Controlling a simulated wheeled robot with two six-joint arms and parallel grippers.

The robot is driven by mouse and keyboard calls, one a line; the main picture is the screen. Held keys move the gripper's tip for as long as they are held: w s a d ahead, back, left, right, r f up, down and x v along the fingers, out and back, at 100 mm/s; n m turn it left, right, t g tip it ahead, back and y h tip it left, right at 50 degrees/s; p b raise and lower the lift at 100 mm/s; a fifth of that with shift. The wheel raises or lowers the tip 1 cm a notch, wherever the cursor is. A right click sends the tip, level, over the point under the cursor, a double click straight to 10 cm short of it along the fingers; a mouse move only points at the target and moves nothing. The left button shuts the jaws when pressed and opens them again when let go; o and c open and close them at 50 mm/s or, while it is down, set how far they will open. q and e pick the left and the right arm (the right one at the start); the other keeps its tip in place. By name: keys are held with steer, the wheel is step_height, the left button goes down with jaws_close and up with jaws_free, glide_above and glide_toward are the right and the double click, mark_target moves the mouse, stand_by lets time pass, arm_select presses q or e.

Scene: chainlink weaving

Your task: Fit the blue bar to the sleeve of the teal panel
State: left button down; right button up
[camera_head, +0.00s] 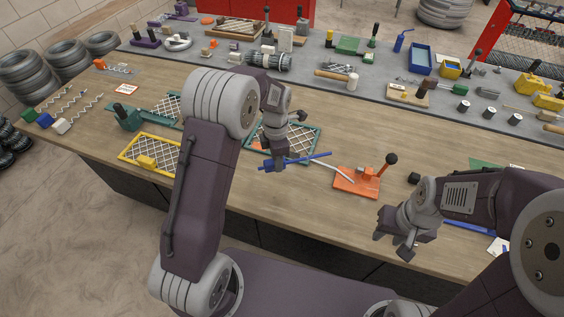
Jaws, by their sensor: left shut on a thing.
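My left gripper (277,166) is shut on a blue bar (312,158), which points right and slightly away from me. The bar is over the near side of a teal-framed mesh panel (318,140) in the middle of the table. My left gripper and wrist cover part of this panel, and I cannot make out its sleeve or whether the bar touches it. Another teal-framed mesh panel (168,106) lies further left, partly behind my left arm. My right gripper (392,246) is at the front right, apart from the bar, with its fingers spread and nothing visible between them.
A yellow-framed panel (128,155) lies at the left. An orange tool with a black-knobbed lever (358,182) stands right of the bar. Another blue strip (466,228) lies by my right arm. Tools crowd the grey back strip (310,88). Bare wood (310,200) lies in front.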

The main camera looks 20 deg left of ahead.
arm_select(q)
steer(key=s+a+f+n+p, duration=0.1)
steer(key=s+a+n+p, duration=0.4)
steer(key=a, duration=0.5)
steer(key=s+a+f+n+p, duration=0.1)
steer(key=s+a+n+p, duration=0.5)
steer(key=s+a, duration=0.3)
steer(key=shift+s+a+f, duration=0.2)
steer(key=shift+a+f, duration=0.15)
steer(key=shift+a, duration=0.65)
steer(key=shift+w, duration=0.1)
steer(key=w+f+b, duration=0.3)
steer(key=w+f, duration=0.1)
steer(key=shift+w+d+f+b, duration=0.2)
steer(key=shift+w+f+b, duration=0.05)
steer(key=shift+w+b, duration=0.1)
steer(key=shift+w+f, duration=0.25)
steer(key=shift+w, duration=0.15)
steer(key=shift+f+b, duration=0.1)
steer(key=shift+b, duration=0.25)
